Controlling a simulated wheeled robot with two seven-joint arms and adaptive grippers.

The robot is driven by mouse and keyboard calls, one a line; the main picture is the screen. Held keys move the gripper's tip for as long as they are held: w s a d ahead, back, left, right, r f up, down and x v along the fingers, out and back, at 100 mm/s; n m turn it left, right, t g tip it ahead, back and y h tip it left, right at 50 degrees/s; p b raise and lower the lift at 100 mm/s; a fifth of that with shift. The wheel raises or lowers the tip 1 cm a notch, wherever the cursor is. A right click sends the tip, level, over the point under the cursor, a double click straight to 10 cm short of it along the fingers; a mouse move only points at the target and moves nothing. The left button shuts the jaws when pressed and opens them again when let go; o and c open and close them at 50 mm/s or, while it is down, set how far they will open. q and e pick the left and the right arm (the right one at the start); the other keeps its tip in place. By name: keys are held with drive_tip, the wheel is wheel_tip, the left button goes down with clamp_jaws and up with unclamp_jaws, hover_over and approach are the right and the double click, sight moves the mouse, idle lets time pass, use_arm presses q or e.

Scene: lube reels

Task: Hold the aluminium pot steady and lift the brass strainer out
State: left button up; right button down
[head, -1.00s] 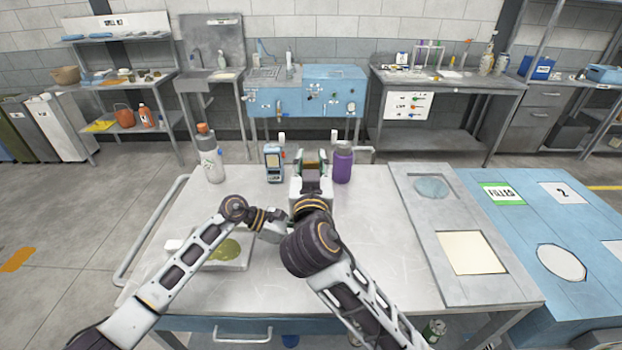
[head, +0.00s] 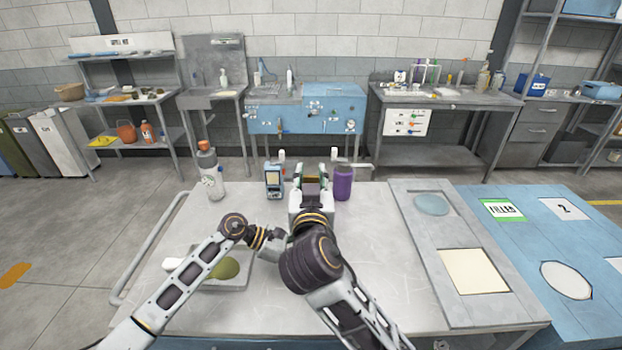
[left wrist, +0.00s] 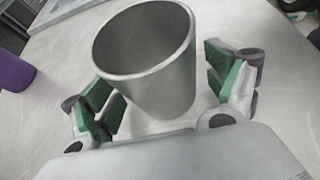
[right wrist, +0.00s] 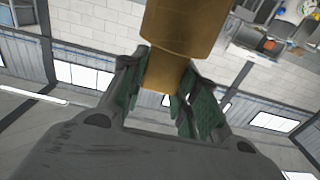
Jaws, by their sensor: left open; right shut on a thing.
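The aluminium pot (left wrist: 150,75) is a plain grey tapered cup, upright on the table in the left wrist view. Its visible inside looks bare. My left gripper (left wrist: 163,85) is open, with a green-padded finger on either side of the pot. In the head view the pot and left fingertips are hidden behind my right arm. My right gripper (right wrist: 165,78) is shut on the brass strainer (right wrist: 180,30), gripping its narrower part in the right wrist view. In the head view my right gripper (head: 312,184) has a bit of brass between its fingers, clear of the pot.
A tray (head: 236,282) lies under my left arm. The table's right-centre is clear.

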idle(0.3)
use_arm(q)
drive_tip(key=shift+v, duration=5.95)
drive_tip(key=shift+f, duration=0.1)
